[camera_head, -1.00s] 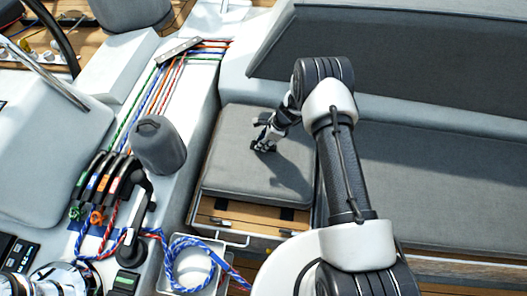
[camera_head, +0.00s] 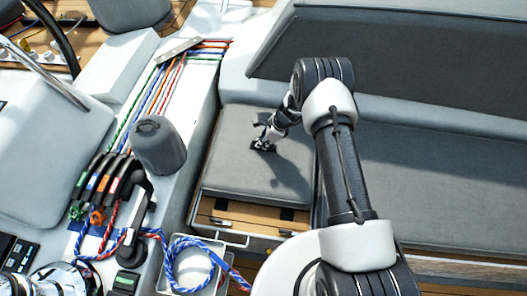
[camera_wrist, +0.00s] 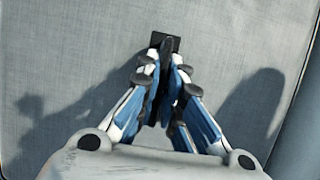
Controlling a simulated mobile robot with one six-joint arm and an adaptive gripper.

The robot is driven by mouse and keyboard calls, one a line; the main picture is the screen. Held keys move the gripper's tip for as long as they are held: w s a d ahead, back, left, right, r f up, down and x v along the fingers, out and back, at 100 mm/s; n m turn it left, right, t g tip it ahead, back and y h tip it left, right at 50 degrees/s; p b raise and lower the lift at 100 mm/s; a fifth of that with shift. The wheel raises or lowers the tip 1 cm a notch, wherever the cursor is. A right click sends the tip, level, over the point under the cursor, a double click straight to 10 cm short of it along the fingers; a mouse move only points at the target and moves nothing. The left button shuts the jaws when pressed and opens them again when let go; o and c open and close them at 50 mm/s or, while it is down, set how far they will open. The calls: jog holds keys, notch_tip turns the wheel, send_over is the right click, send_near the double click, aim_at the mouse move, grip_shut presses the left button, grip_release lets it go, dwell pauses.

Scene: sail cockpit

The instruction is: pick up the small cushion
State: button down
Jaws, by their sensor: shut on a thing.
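The small cushion (camera_head: 235,165) is a square grey fabric seat pad. It lies flat on the bench over a wooden locker, left of the long seat cushion. It also fills most of the wrist view (camera_wrist: 60,60). A small black tab (camera_wrist: 165,39) stands out on its top. My gripper (camera_head: 262,146) reaches down to the middle of the cushion. In the wrist view my gripper (camera_wrist: 166,68) has its fingers closed together at the tab, shut on it. The fingers hide part of the tab.
A wooden locker front (camera_head: 240,216) shows below the cushion. A long grey seat cushion (camera_head: 430,180) and backrest (camera_head: 400,60) lie right and behind. A covered winch (camera_head: 158,146), coloured ropes (camera_head: 165,85) and a coiled blue rope (camera_head: 190,262) are on the left.

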jog(key=shift+r, duration=0.15)
notch_tip(320, 180, up, 20)
jog(key=p, duration=0.7)
notch_tip(320, 180, down, 20)
jog(key=b, duration=0.6)
jog(key=shift+b, duration=0.3)
jog(key=shift+f, duration=0.2)
jog(key=c, duration=1.8)
grip_release()
jog(key=shift+o, duration=0.2)
jog(key=shift+r, duration=0.1)
